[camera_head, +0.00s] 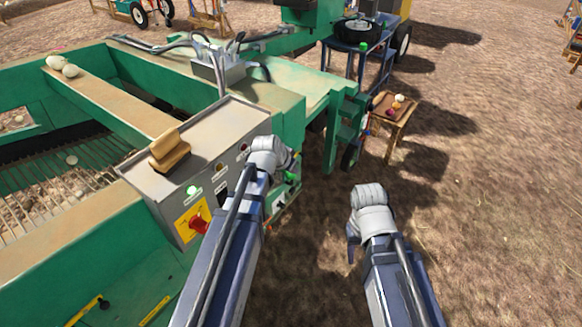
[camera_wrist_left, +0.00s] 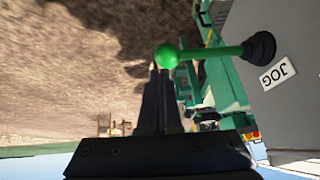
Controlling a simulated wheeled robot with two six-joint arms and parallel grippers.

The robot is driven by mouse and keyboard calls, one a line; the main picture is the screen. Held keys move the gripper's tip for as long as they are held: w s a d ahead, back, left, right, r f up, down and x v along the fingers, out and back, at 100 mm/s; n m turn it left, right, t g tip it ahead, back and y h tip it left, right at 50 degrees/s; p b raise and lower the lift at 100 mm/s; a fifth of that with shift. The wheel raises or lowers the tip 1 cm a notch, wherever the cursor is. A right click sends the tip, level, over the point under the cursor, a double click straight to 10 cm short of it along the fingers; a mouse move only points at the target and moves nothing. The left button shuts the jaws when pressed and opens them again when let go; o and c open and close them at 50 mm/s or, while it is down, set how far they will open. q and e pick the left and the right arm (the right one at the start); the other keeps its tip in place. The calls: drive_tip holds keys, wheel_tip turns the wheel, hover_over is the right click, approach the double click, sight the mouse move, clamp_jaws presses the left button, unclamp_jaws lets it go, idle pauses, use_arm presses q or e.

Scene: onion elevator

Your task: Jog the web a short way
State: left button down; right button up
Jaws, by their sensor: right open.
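The jog lever has a green ball knob (camera_wrist_left: 168,57) on a green rod that comes from a black boot (camera_wrist_left: 260,48), beside a white JOG label (camera_wrist_left: 277,75). The knob shows in the head view (camera_head: 291,178) beside my left gripper (camera_head: 290,162). In the left wrist view the fingers (camera_wrist_left: 158,68) are close together with their tips right at the knob; I cannot tell whether they touch it. My right gripper (camera_head: 352,245) is open and empty over bare ground. The barred web (camera_head: 60,205) lies inside the green machine at the left.
Pale onions (camera_head: 68,70) sit on the machine. A small wooden table (camera_head: 388,110) holds onions.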

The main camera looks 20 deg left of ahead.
use_arm(q)
drive_tip(key=d+p+v, duration=0.1)
drive_tip(key=p+v, duration=0.4)
drive_tip(key=v, duration=0.3)
drive_tip(key=shift+s, duration=0.35)
drive_tip(key=shift+d, duration=0.15)
drive_tip(key=s+d+f+g+y, duration=0.1)
drive_tip(key=s+d+f+g, duration=0.1)
drive_tip(key=s+d, duration=0.4)
drive_tip(key=s+d+f+g+y, duration=0.1)
drive_tip(key=s+d+g, duration=0.4)
drive_tip(key=s, duration=0.6)
drive_tip(key=shift+s+d+f+y, duration=0.2)
drive_tip(key=shift+d+f+y, duration=0.2)
drive_tip(key=shift+d+y, duration=0.2)
